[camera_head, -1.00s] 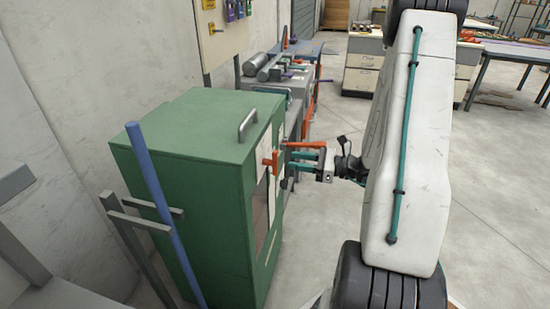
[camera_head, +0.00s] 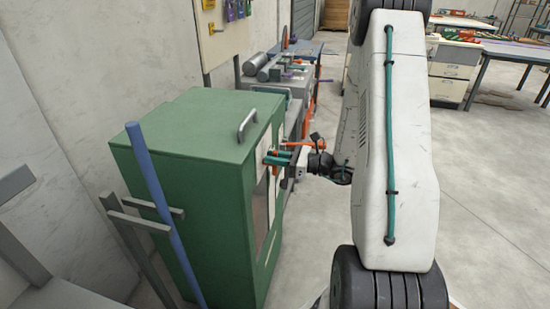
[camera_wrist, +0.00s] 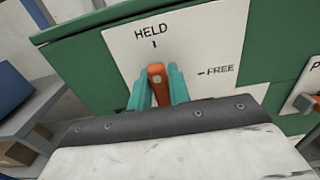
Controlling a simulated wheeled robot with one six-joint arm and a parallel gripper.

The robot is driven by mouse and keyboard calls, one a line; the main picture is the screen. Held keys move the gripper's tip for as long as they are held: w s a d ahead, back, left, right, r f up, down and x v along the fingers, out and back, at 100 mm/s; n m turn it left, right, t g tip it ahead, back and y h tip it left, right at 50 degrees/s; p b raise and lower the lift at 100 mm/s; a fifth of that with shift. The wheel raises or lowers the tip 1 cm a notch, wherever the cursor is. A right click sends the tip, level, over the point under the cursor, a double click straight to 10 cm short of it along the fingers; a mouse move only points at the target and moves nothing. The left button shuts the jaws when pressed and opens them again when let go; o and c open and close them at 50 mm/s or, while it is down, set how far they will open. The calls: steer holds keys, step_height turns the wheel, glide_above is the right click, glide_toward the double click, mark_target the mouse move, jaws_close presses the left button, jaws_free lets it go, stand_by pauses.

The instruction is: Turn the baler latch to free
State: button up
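The baler latch (camera_wrist: 157,84) is an orange handle on a white plate (camera_wrist: 200,45) on the front of the green baler (camera_head: 190,150). In the wrist view the handle stands upright, below the HELD mark; the FREE mark is to its right. My gripper (camera_wrist: 158,90) has its teal fingers on both sides of the handle, close against it, and looks shut on it. In the head view the fingers of my gripper (camera_head: 278,157) are close together at the baler's front and largely hide the latch. The handle's lower part is hidden in the wrist view.
Another orange handle (camera_wrist: 306,102) sits on a second white plate at right in the wrist view. A blue pole (camera_head: 165,215) leans by the baler's left side. A bench with machines (camera_head: 285,75) stands behind it. The floor to the right is open.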

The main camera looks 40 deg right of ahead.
jaws_close()
steer(key=m, duration=0.4)
steer(key=shift+w+d+f, duration=0.1)
steer(key=shift+w+d, duration=0.15)
steer(key=shift+d, duration=0.15)
steer(key=m, duration=0.5)
steer(key=shift+w+d+f, duration=0.25)
steer(key=shift+d, duration=0.05)
steer(key=shift+w+d+f+m, duration=0.1)
steer(key=shift+f+m, duration=0.15)
steer(key=shift+m, duration=1.25)
steer(key=shift+w+d+f+m, duration=0.1)
steer(key=shift+f+m, duration=0.2)
steer(key=shift+m, duration=1.2)
steer(key=shift+d+f+m, duration=0.1)
steer(key=shift+f+m, duration=0.15)
steer(key=shift+m, duration=1.25)
